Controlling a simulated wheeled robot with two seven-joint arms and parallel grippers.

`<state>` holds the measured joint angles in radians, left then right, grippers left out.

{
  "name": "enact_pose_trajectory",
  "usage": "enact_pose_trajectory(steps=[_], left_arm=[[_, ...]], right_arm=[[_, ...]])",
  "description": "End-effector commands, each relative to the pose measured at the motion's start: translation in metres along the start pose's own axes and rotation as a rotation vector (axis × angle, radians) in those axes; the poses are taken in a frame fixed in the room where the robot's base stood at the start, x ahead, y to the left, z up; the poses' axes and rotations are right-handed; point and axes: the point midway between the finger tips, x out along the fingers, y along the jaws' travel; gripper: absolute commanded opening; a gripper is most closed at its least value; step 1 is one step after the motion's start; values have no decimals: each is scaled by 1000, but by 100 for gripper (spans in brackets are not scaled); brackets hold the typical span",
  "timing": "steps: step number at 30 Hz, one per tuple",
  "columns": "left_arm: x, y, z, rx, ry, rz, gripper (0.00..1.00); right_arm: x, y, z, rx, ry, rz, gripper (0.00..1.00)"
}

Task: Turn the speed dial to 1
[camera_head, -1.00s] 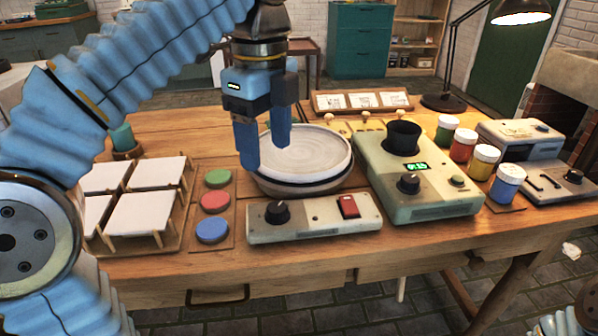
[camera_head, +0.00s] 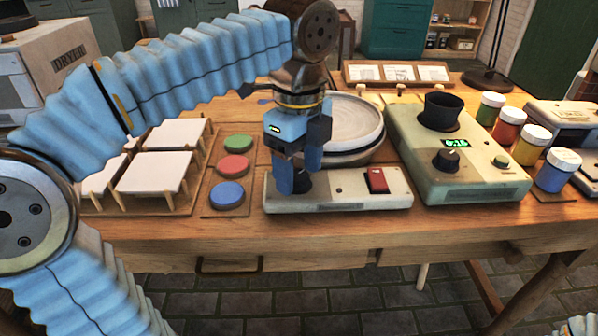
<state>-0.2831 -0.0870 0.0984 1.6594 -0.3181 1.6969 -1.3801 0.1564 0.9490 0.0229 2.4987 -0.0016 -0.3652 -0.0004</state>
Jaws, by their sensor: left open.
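The speed dial (camera_head: 300,183) is a black knob on the left part of the pale control box (camera_head: 340,201), which also has a red rocker switch (camera_head: 376,180). My left gripper (camera_head: 296,182) points down over the dial, with its blue fingers apart and at about the dial's height. The near finger hides part of the dial, so its pointer and markings cannot be read. I cannot tell whether the fingers touch it. The round wheel plate (camera_head: 352,128) is behind the box, partly hidden by the gripper. My right gripper is not in view.
A second box (camera_head: 462,185) with a black cup, a knob and a green display stands to the right. Paint jars (camera_head: 557,170) are beyond it. Red, green and blue discs (camera_head: 227,195) and white tiles (camera_head: 152,175) lie left of the control box.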

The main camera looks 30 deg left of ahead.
Motion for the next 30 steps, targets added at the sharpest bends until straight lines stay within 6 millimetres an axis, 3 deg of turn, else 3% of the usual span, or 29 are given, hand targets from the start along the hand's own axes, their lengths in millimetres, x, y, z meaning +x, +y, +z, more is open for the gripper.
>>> enact_pose_trajectory(steps=[10,21,30], left_arm=[[4,0,0,0,0,0,62],[4,0,0,0,0,0,7],[3,0,0,-43,0,1,7]], right_arm=[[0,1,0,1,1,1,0],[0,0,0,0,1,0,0],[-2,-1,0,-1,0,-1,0]])
